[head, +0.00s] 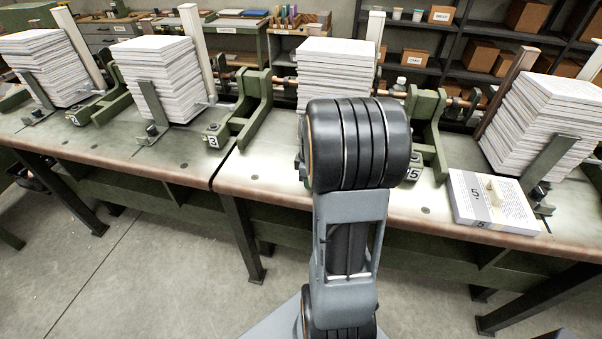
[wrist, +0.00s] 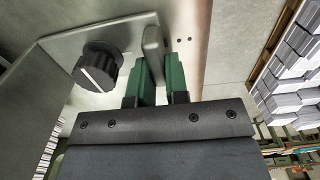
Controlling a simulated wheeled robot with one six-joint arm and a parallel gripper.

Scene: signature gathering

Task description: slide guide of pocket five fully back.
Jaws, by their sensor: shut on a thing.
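In the wrist view my gripper (wrist: 160,72) has its two green fingers shut on an upright grey metal tab of a guide (wrist: 153,45). The guide's grey metal plate and a black knob with a white line (wrist: 97,68) lie just left of the fingers. In the head view my own arm hides the gripper and this guide. A number plate reading 5 (head: 413,173) shows at the right edge of my arm. The paper stack behind my arm (head: 335,55) shows only its upper part, so the gap between guide and stack cannot be told.
A banded pack marked 5 (head: 492,202) lies flat on the table (head: 270,180) at right, before another stack (head: 545,120) with its own guide (head: 550,157). Further stacks (head: 160,80) and green brackets (head: 245,110) stand at left. The floor in front is clear.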

